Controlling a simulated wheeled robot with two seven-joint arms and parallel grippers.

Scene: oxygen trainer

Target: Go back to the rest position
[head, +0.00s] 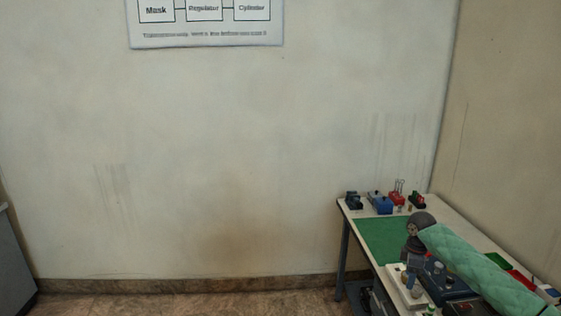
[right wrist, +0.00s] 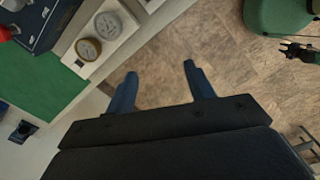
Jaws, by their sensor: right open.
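My right arm, in a mint quilted sleeve (head: 480,262), reaches in from the lower right of the head view over the table. Its dark wrist end is small there, above the white gauge panel (head: 392,280). In the right wrist view my right gripper (right wrist: 160,69) has its two blue fingers spread apart, with nothing between them but the floor behind. The gauge panel (right wrist: 67,60), with two round gauges, lies to the left of the fingers, apart from them. A dark claw at the right edge of that view looks like my left gripper (right wrist: 298,50); its jaws are too small to read.
The table has a green mat (head: 375,238), blue and red parts (head: 381,203) at its back edge, and a dark blue box (head: 447,282) by the panel. A grey cabinet (head: 12,262) stands at far left. The floor (head: 200,300) between them looks clear.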

